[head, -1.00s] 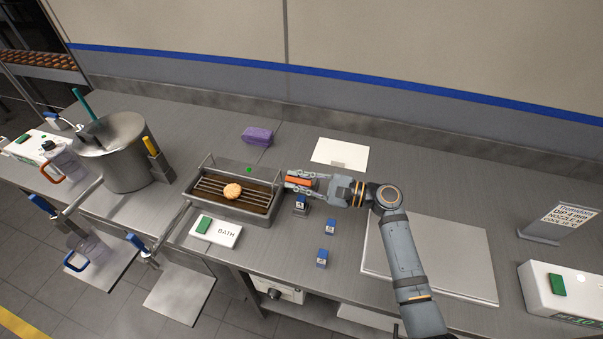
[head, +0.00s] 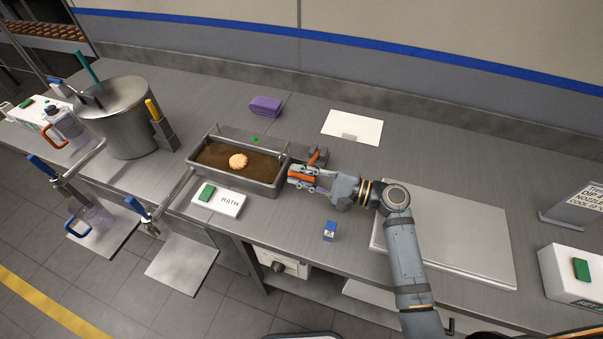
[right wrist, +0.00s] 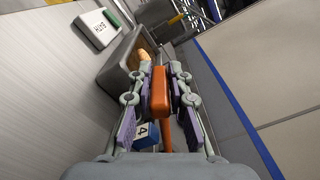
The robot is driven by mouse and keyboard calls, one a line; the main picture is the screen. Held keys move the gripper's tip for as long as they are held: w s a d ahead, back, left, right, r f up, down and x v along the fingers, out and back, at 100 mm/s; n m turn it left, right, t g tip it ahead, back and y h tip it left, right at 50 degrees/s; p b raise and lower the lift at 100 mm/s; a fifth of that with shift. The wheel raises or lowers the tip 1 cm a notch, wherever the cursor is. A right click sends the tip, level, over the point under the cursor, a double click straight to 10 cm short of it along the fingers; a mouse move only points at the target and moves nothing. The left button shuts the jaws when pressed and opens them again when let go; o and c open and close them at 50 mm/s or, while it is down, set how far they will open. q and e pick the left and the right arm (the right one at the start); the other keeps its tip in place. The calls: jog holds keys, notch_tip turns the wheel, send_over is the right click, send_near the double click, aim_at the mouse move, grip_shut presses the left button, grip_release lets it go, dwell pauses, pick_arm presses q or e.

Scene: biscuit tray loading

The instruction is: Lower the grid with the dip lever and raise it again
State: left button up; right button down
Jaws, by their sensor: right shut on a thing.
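The metal bath (head: 248,186) holds brown liquid, and a round biscuit (head: 238,161) sits at its surface. The grid's bars do not show; they seem to be under the liquid. My right gripper (head: 293,174) is at the bath's right end, shut on the orange handle of the dip lever (head: 302,177). In the right wrist view the orange handle (right wrist: 161,92) lies between the two fingers. An orange-red bar (head: 318,157) shows just behind the gripper. My left gripper is not in view.
A white BATH box with a green button (head: 206,192) stands before the bath. A blue numbered block (head: 329,231) is near my right forearm; another (right wrist: 147,135) shows below the fingers. A steel pot (head: 125,120) stands left, a purple cloth (head: 265,106) behind.

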jog(key=shift+f, duration=0.15)
jog(key=c, duration=1.3)
grip_release()
jog(key=v, duration=1.2)
jog(key=shift+w, duration=0.1)
